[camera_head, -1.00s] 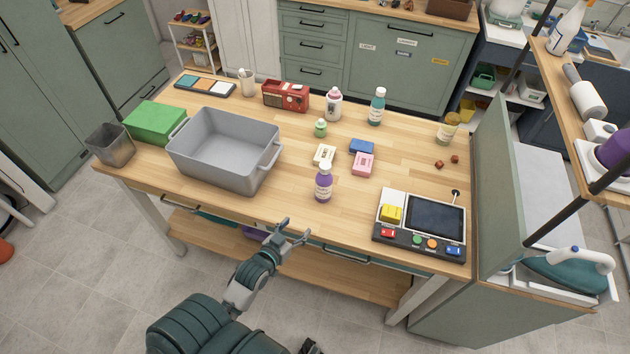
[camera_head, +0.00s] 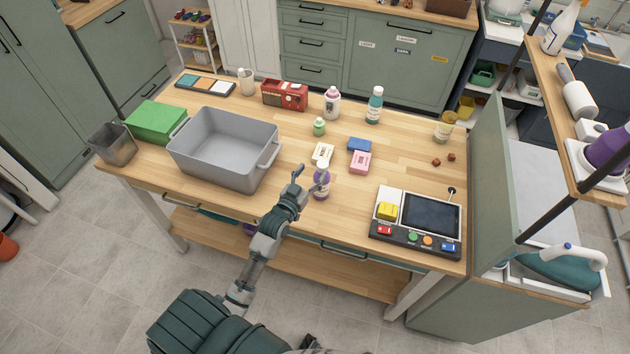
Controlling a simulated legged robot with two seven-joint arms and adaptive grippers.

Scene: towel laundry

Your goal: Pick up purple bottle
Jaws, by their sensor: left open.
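The purple bottle (camera_head: 321,190) has a pale cap and stands upright near the front edge of the wooden table. My left gripper (camera_head: 311,180) is open at the bottle's left side. One finger overlaps the bottle in the picture and hides part of it; the other is to its left. I cannot tell whether they touch. My right gripper is not in view.
A grey bin (camera_head: 222,178) is left of my gripper. A control panel with a screen (camera_head: 430,215) is to the right.

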